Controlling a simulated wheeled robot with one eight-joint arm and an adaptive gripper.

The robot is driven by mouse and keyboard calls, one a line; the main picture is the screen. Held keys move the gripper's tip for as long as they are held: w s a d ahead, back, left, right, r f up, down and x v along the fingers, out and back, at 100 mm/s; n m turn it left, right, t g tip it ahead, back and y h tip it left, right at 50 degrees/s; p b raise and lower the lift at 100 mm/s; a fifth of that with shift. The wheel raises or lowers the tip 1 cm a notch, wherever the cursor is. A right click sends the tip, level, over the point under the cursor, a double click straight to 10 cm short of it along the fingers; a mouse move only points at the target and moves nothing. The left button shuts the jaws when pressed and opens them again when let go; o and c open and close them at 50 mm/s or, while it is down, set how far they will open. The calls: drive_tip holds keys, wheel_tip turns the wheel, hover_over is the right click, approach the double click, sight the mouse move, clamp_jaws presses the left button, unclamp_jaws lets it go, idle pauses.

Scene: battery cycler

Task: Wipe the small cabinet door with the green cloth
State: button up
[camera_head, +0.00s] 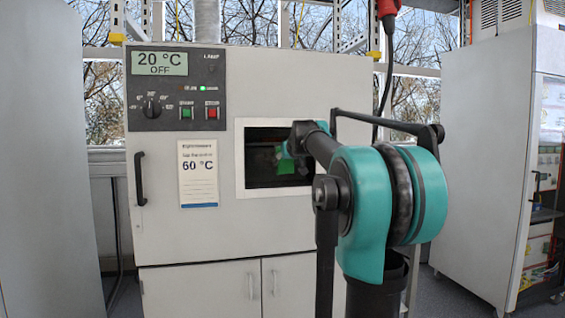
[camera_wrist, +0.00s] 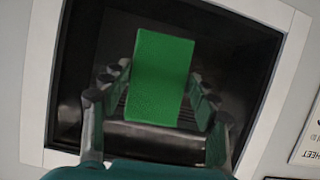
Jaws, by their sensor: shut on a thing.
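My gripper (camera_wrist: 160,88) is shut on the green cloth (camera_wrist: 158,62), a flat rectangular piece held between its fingers in the wrist view. In the head view the cloth (camera_head: 286,166) shows in front of the dark window (camera_head: 262,180) of the large grey cabinet, and my arm partly covers that window. I cannot tell whether the cloth touches it. Two small cabinet doors are low on the front, a left one (camera_head: 195,285) and a right one (camera_head: 298,280), both shut. My arm hides part of the right one.
The big upper door has a black handle (camera_head: 140,178) and a paper label (camera_head: 198,174). A control panel (camera_head: 175,88) reads 20 °C OFF. A red-and-black cable (camera_head: 388,20) hangs behind. A grey rack (camera_head: 490,140) stands at right, a grey panel (camera_head: 45,160) at left.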

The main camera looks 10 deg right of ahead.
drive_tip(key=shift+d, duration=4.45)
drive_tip(key=shift+a, duration=0.1)
approach(255, 163)
drive_tip(key=shift+x, duration=3.1)
drive_tip(key=shift+s+r, duration=0.15)
drive_tip(key=shift+r, duration=0.95)
drive_tip(key=shift+d, duration=5.15)
